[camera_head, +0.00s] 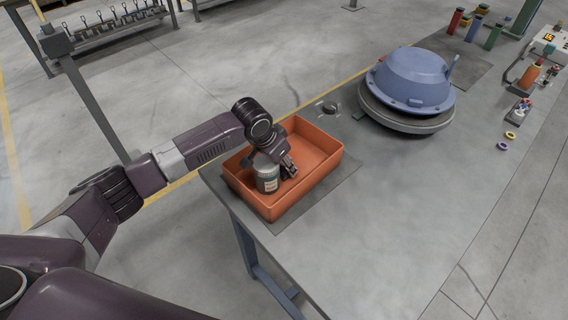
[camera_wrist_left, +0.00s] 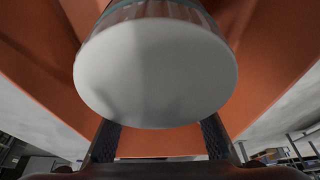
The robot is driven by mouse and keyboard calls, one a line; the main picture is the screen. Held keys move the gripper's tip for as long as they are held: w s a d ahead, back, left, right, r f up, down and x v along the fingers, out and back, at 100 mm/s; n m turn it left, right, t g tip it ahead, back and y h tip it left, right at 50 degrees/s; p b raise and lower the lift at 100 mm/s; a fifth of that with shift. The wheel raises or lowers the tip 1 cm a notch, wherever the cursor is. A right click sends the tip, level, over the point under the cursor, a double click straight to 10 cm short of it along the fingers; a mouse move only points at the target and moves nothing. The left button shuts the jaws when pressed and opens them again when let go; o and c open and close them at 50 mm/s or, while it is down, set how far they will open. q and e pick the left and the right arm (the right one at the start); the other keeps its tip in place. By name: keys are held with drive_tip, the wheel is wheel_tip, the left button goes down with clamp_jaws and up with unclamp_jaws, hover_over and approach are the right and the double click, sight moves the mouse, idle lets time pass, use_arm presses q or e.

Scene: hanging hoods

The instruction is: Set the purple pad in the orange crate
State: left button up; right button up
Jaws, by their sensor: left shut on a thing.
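The orange crate (camera_head: 322,150) stands on the near left corner of the grey workbench. My left gripper (camera_head: 280,170) is inside the crate's outline, pointing down, and is shut on a pale jar (camera_head: 267,184) with a greenish band. In the left wrist view the jar's round white end (camera_wrist_left: 155,75) sits between the two fingers, with orange crate walls (camera_wrist_left: 270,50) around it. I cannot tell whether the jar touches the crate floor. A small purple ring (camera_head: 502,146) lies on the bench at the right; I cannot tell if it is the pad. My right gripper is out of view.
A large blue hood (camera_head: 412,78) rests on a round grey base behind the crate. A yellow ring (camera_head: 510,135), an orange bottle (camera_head: 531,75) and several coloured cylinders (camera_head: 474,28) stand farther right. The bench front (camera_head: 400,230) is clear.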

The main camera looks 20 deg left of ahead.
use_arm(q)
drive_tip(key=o, duration=1.2)
drive_tip(key=shift+f, duration=0.1)
drive_tip(key=shift+r, duration=0.35)
drive_tip(key=v, duration=1.1)
drive_tip(key=shift+s+a+r+b, duration=0.1)
drive_tip(key=shift+s+r+b, duration=0.05)
drive_tip(key=shift+r+b, duration=0.2)
drive_tip(key=shift+f, duration=0.1)
